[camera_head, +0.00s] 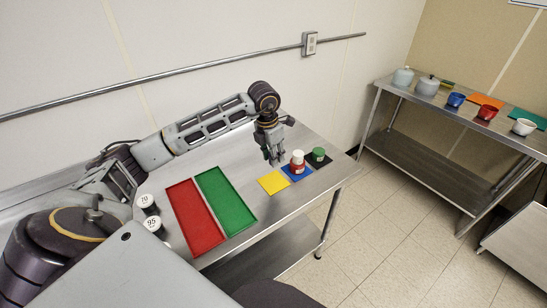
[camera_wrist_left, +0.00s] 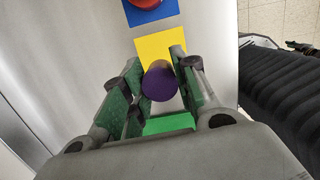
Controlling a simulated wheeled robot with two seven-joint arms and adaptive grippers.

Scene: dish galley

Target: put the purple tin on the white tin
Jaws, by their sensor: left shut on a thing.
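The purple tin (camera_wrist_left: 160,82) is between the fingers of my left gripper (camera_wrist_left: 159,72) in the left wrist view. The gripper is shut on it. In the head view my left gripper (camera_head: 275,158) hangs over the table near the yellow mat, and the purple tin cannot be made out there. The white tin (camera_head: 297,156) appears to stand on top of a red tin (camera_head: 298,168) on the blue mat (camera_head: 288,173), just right of the gripper. My right gripper is not in view.
A green tin (camera_head: 318,155) stands on a black mat beside the stack. The yellow mat (camera_head: 273,183) looks bare. A side table (camera_head: 400,84) holds pots and cups.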

